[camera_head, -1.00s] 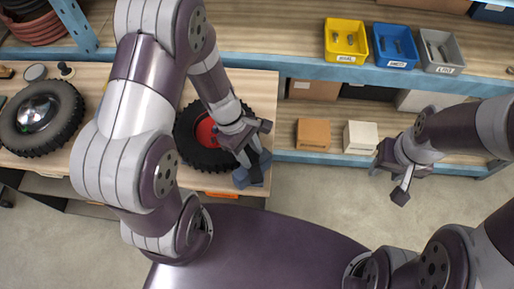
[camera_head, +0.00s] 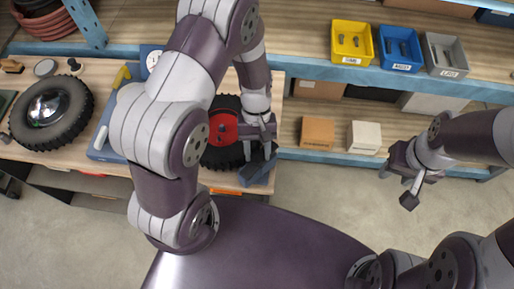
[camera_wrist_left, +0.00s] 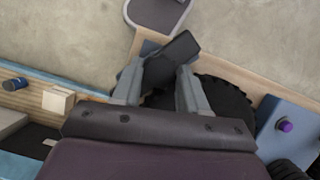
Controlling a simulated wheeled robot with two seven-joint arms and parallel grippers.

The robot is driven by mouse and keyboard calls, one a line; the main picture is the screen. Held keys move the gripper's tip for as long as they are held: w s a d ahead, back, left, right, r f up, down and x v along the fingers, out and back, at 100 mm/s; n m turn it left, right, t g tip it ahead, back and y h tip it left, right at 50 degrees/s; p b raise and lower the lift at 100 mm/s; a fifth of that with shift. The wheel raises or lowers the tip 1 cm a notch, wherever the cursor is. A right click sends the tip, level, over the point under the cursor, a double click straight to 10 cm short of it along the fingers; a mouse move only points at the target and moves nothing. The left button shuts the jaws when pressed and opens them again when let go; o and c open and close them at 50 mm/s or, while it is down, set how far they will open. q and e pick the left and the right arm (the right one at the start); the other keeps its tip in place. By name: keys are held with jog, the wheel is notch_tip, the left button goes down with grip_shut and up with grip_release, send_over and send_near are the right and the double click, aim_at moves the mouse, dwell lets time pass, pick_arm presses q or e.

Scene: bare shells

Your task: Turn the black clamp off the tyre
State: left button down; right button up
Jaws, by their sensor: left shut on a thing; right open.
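The tyre with a red hub (camera_head: 222,128) lies on the bench, partly hidden by my left arm; its black tread (camera_wrist_left: 222,98) shows behind the fingers in the left wrist view. My left gripper (camera_head: 258,162) is over the tyre's front right edge. In the left wrist view its two fingers are shut on the black clamp (camera_wrist_left: 172,58), a dark block tilted between the fingertips. A blue-grey block sits under it at the bench edge. Whether the clamp touches the tyre is hidden. My right gripper (camera_head: 398,187) is open and empty, above the floor at right.
Another tyre with a shiny hub (camera_head: 45,113) lies at left. Yellow (camera_head: 351,40), blue (camera_head: 398,47) and grey (camera_head: 444,54) bins stand on the back shelf, with small boxes (camera_head: 317,132) below. Open floor lies in front.

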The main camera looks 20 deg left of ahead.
pick_arm(q)
jog(key=shift+w+m+y, duration=0.2)
jog(key=shift+m+y, duration=0.2)
jog(key=shift+m, duration=0.6)
jog(key=shift+r, duration=0.1)
jog(key=c, duration=0.8)
grip_release()
jog(key=shift+o, duration=0.9)
jog(key=shift+w, duration=0.1)
jog(key=shift+w+r, duration=0.1)
jog(key=shift+r, duration=0.05)
jog(key=p+v, duration=0.3)
jog(key=v, duration=0.9)
